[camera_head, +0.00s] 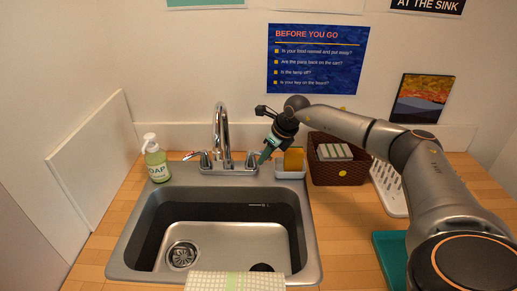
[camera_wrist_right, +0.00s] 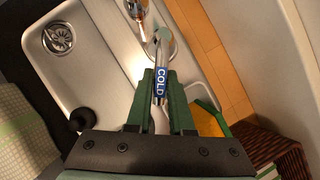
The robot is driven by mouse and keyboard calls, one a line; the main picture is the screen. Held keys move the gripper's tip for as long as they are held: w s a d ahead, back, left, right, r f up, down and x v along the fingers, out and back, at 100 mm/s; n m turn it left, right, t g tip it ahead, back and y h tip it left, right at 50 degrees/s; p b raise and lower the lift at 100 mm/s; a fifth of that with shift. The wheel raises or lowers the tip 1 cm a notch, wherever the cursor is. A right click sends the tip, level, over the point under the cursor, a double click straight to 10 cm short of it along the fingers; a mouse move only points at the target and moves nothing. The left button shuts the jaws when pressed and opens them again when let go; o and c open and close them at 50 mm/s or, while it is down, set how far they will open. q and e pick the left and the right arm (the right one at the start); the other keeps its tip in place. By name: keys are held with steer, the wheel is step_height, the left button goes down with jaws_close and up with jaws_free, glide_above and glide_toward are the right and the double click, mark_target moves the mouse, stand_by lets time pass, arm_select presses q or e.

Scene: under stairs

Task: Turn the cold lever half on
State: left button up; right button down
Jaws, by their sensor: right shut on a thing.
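The cold lever (camera_wrist_right: 161,84) has a blue label reading COLD and sits between the two green fingers of my right gripper (camera_wrist_right: 159,92) in the wrist view. The fingers are shut on it. In the head view my right gripper (camera_head: 265,156) reaches down to the right side of the chrome faucet (camera_head: 221,135), where its fingers largely hide the lever. The other lever (camera_head: 193,155) is on the faucet's left side. My left gripper is not in view.
The sink (camera_head: 215,238) lies in front of the faucet. A soap bottle (camera_head: 156,160) stands at its left. A white holder (camera_head: 290,172) with a yellow sponge (camera_head: 294,158) and a brown basket (camera_head: 338,172) stand close to the right of my gripper. A cloth (camera_head: 235,282) hangs at the front edge.

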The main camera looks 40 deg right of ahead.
steer(key=shift+a, duration=0.1)
steer(key=shift+s+a+m+h, duration=0.1)
steer(key=shift+a+m+h, duration=0.3)
steer(key=shift+m, duration=0.5)
jaws_free()
steer(key=shift+r, duration=0.1)
step_height(320, 180, up, 7)
stand_by(0.8)
steer(key=shift+s, duration=0.1)
stand_by(0.4)
